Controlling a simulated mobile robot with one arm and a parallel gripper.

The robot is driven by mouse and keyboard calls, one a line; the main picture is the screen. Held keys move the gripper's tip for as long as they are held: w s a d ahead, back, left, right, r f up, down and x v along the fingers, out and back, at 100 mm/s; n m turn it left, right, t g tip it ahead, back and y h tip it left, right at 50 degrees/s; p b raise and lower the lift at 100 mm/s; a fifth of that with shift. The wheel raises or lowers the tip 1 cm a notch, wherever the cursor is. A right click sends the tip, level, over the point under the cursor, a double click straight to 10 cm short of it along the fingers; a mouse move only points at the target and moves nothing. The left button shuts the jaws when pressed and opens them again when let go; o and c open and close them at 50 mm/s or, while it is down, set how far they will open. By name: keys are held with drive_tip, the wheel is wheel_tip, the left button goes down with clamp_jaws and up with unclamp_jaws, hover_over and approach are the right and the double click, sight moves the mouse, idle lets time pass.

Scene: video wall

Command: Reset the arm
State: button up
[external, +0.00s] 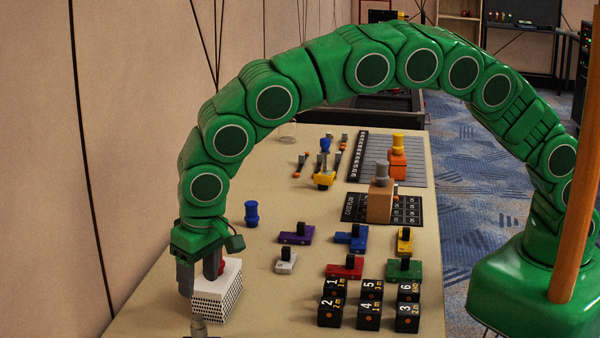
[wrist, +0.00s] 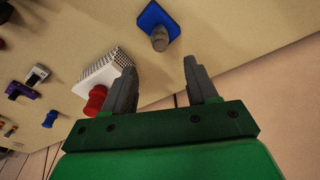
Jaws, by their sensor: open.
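My green segmented arm arches over the table from its base at the right. My gripper (external: 200,275) points down at the table's near left, beside a white box with black dots (external: 218,292). It hides part of the box and of a red knob (external: 221,267) on top. In the wrist view my gripper (wrist: 159,80) is open, with nothing between its two grey fingers. There the white box (wrist: 98,75) and red knob (wrist: 95,100) lie left of the fingers, and a blue base with a grey knob (wrist: 158,25) lies beyond the fingertips.
The beige table (external: 140,310) runs beside a wall at left. Black numbered cubes (external: 368,308) stand at its near right, with coloured switch-like blocks (external: 345,266) behind them. A blue knob (external: 251,213) and a tan block with a grey knob (external: 380,203) stand farther back.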

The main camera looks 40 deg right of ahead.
drive_tip(key=w+d+r+m, duration=0.1)
drive_tip(key=w+d+r, duration=0.5)
drive_tip(key=d, duration=0.4)
drive_tip(key=w+d+r+m, duration=0.1)
drive_tip(key=w+d+r, duration=0.2)
drive_tip(key=w+d, duration=0.55)
drive_tip(key=w+d+r+m+g+h, duration=0.1)
drive_tip(key=d+r, duration=0.3)
drive_tip(key=d, duration=0.9)
drive_tip(key=d+r+m, duration=0.1)
drive_tip(key=d+r, duration=0.2)
drive_tip(key=d, duration=1)
drive_tip(key=s+d+r+g, duration=0.1)
drive_tip(key=s+d, duration=0.3)
drive_tip(key=d, duration=0.4)
drive_tip(key=s+d+r, duration=0.2)
drive_tip(key=s+d, duration=0.3)
drive_tip(key=d, duration=0.3)
drive_tip(key=s+d+f, duration=0.1)
drive_tip(key=s+d, duration=0.4)
drive_tip(key=s, duration=0.3)
drive_tip(key=s+d+f+g, duration=0.1)
drive_tip(key=s+d+f, duration=0.1)
drive_tip(key=s+d, duration=0.3)
drive_tip(key=s, duration=0.4)
drive_tip(key=shift+s, duration=0.3)
drive_tip(key=shift+f, duration=0.1)
